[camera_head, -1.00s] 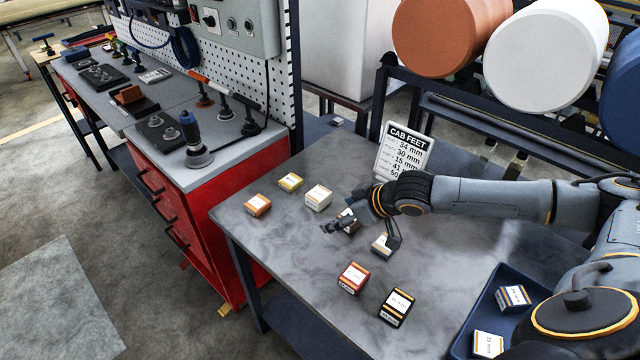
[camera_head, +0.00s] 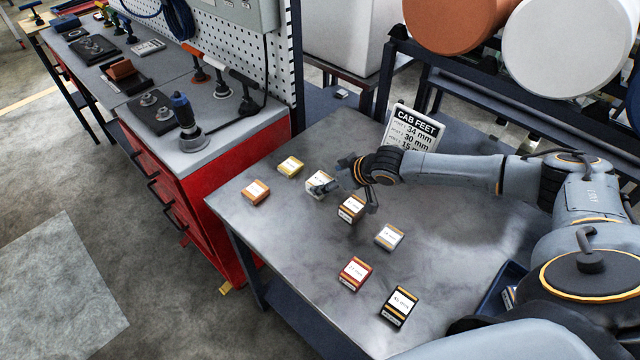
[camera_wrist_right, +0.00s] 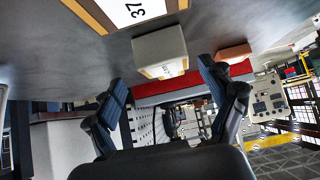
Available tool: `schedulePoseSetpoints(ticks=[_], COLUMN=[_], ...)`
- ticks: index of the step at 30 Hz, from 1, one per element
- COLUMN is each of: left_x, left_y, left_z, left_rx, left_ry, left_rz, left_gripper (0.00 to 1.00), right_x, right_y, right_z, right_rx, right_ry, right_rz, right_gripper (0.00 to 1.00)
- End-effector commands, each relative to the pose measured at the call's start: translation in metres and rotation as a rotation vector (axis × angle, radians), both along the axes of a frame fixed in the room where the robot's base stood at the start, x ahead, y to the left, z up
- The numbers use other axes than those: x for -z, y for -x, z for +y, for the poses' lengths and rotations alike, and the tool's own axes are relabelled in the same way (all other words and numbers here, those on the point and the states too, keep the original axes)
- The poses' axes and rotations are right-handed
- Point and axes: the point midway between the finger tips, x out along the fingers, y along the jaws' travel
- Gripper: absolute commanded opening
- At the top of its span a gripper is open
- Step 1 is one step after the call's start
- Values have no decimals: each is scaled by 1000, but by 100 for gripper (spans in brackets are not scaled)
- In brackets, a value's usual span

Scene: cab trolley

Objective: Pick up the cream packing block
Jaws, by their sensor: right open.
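In the right wrist view the cream block (camera_wrist_right: 160,48) lies just beyond and between the two spread fingertips of my right gripper (camera_wrist_right: 162,72). The gripper is open and empty; I cannot tell whether a finger touches the block. My left gripper is not in view.
A brown block (camera_head: 351,208) sits close beside the right gripper. Yellow (camera_head: 290,166), orange (camera_head: 256,191), grey-blue (camera_head: 389,237), red (camera_head: 353,273) and black (camera_head: 399,306) blocks stand around. The CAB FEET sign (camera_head: 412,128) stands behind the arm. The table's front left is clear.

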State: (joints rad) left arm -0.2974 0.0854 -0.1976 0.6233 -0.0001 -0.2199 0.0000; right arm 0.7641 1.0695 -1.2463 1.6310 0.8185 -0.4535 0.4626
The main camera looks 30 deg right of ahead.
Motion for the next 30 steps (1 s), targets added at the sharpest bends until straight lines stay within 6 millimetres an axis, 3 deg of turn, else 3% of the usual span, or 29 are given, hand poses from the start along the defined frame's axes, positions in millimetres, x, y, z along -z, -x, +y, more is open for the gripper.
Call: schedulePoseSetpoints(ticks=[4,9,17,26,30], left_x=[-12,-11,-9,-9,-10], left_y=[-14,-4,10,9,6], left_z=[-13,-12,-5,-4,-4], left_rx=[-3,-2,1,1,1], left_ry=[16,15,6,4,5], left_rz=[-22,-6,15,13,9], left_gripper=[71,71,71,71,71], right_x=[17,30,33,33,32], right_y=[-11,-23,-24,-24,-24], right_z=[13,15,15,15,15], right_rx=[-1,1,1,1,1], right_ry=[-1,-1,0,0,0], right_rz=[2,0,1,1,1], right_gripper=[83,83,83,24,21])
